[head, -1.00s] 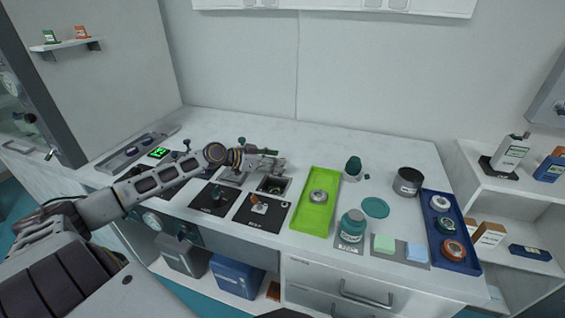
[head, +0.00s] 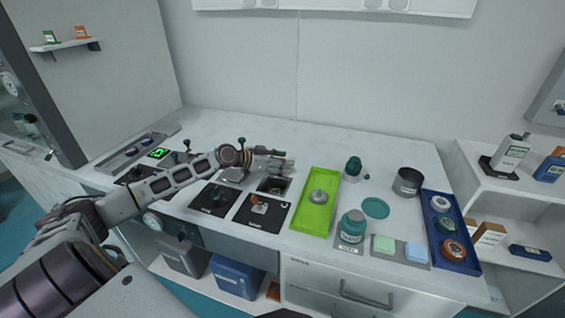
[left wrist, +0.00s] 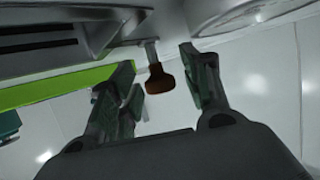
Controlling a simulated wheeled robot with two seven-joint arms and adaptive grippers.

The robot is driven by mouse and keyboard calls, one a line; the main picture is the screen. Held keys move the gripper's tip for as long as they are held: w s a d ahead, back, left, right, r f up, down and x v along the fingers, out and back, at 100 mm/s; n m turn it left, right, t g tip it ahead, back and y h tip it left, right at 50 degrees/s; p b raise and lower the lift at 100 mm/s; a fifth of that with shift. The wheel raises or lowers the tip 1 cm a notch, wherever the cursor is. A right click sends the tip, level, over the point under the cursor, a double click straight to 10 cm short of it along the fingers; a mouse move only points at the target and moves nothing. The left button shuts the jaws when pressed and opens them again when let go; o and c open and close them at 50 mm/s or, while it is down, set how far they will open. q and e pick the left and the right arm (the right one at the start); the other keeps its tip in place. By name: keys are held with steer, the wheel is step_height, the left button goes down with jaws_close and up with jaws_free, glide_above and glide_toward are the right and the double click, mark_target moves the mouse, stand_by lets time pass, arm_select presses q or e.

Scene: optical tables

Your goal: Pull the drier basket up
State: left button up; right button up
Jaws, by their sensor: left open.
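My left gripper (head: 286,163) is open over the back part of the bench, just behind a square dark recess (head: 272,185). In the left wrist view its two dark green fingers (left wrist: 160,62) stand apart. A brown knob (left wrist: 159,80) on a short metal stem shows between them in the picture; I see no contact. I cannot tell for sure whether this knob belongs to the drier basket. The basket itself is not clearly made out; the recess is small and partly dark. My right gripper is not in view.
Farther right are a teal jar (head: 352,228), a dark pot (head: 408,181) and a blue tray (head: 462,264). The bench behind the gripper is clear.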

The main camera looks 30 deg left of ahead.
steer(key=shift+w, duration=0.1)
arm_select(q)
jaws_close()
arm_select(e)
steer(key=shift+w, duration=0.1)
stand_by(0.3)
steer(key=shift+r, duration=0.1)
